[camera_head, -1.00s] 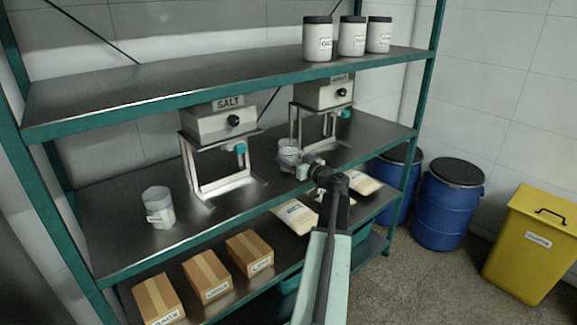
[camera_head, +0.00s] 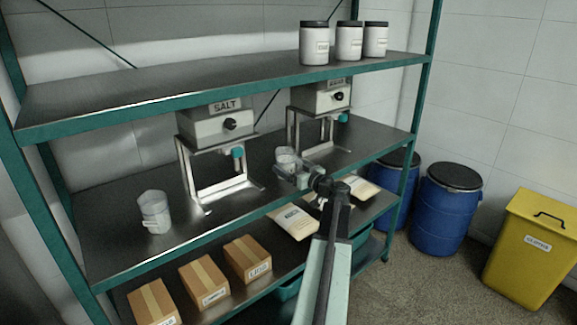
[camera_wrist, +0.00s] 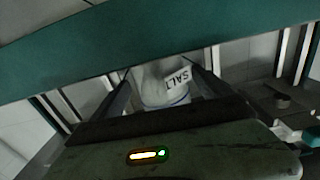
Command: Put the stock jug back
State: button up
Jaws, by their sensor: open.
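A small clear-and-white jug (camera_head: 286,157) stands upright on the middle shelf, in front of the right dispenser (camera_head: 320,96). My gripper (camera_head: 290,173) is open and just in front of it, near the shelf's front edge. In the wrist view a pale vessel (camera_wrist: 155,88) with a label that seems to read SALT shows between the two open fingers (camera_wrist: 160,95); I cannot tell whether they touch it. A second jug with a handle (camera_head: 154,212) stands upright at the left of the middle shelf, left of the SALT dispenser (camera_head: 215,125).
Three dark-lidded jars (camera_head: 349,42) stand on the upper shelf (camera_head: 150,88). Cartons (camera_head: 203,280) and bags (camera_head: 294,221) lie on the lower shelf. Blue drums (camera_head: 446,210) and a yellow bin (camera_head: 530,248) stand on the floor at right. The middle shelf (camera_head: 105,225) has bare room around the left jug.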

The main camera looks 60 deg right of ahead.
jog(key=v, duration=1)
jog(key=shift+s, duration=0.3)
jog(key=shift+a, duration=0.1)
